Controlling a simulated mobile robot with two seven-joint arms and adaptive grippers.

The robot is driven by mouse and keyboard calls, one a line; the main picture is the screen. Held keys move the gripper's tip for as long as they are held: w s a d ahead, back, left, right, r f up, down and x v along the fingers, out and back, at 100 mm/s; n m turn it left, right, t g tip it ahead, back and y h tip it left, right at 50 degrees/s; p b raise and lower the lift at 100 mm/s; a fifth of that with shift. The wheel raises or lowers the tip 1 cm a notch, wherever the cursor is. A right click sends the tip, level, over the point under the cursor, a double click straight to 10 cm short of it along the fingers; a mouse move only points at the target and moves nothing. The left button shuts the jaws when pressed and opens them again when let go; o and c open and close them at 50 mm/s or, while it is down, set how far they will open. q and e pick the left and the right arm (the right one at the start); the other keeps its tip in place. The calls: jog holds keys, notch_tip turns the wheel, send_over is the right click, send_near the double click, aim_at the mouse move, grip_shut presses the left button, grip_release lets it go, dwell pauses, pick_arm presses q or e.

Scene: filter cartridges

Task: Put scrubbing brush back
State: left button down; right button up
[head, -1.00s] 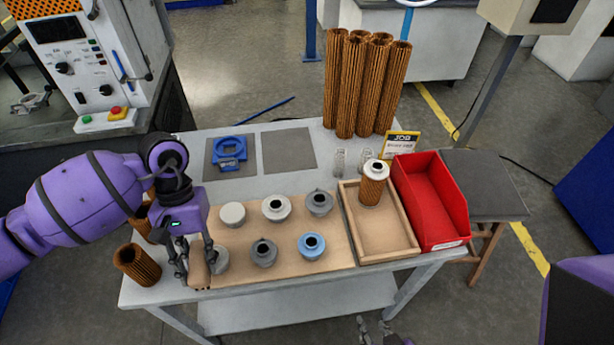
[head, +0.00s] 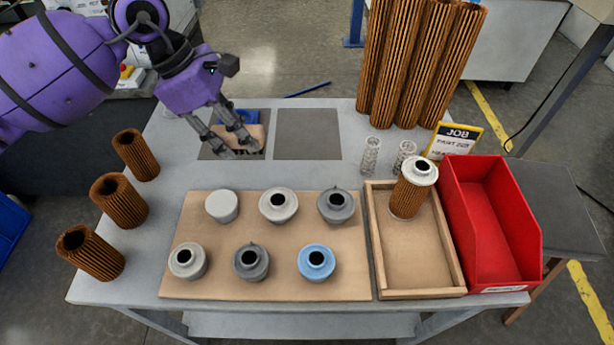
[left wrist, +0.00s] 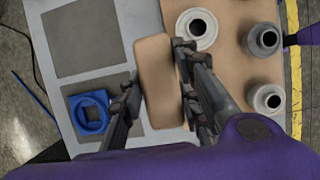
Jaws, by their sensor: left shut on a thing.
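My left gripper (head: 238,143) is shut on the scrubbing brush (head: 246,134), a tan wooden block with dark bristles facing down. It holds the brush over the left grey mat (head: 207,149) at the back left of the table; the fingers partly cover it. Whether the bristles touch the mat I cannot tell. In the left wrist view the brush (left wrist: 155,80) lies between the two fingers. A blue fixture (head: 248,115) is on the same mat, partly hidden behind the gripper and brush; it also shows in the left wrist view (left wrist: 91,113). My right gripper is not in view.
A tan board (head: 335,288) with several end caps lies in front. Pleated brown filters (head: 120,203) stand at left, taller ones (head: 415,70) at back right. A wooden tray (head: 420,293) with a capped cartridge and a red bin (head: 490,230) are at right. The right grey mat (head: 308,134) is bare.

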pick_arm(q)
jog(key=d+f, duration=0.2)
jog(key=d, duration=0.2)
jog(key=w+d+f+p, duration=0.1)
jog(key=d+f, duration=0.2)
jog(key=w+d+f, duration=0.1)
jog(key=d+f, duration=0.1)
jog(key=d, duration=0.2)
jog(key=shift+w+d+f, duration=0.25)
jog(key=shift+d+f, duration=0.05)
jog(key=shift+f, duration=0.05)
jog(key=shift+w+d+f, duration=0.1)
jog(key=shift+d+f, duration=0.45)
jog(key=shift+f, duration=0.15)
jog(key=f, duration=0.3)
jog(key=shift+d+f+p, duration=0.15)
jog(key=shift+d+p, duration=0.05)
jog(key=shift+p, duration=0.2)
jog(key=shift+f, duration=0.25)
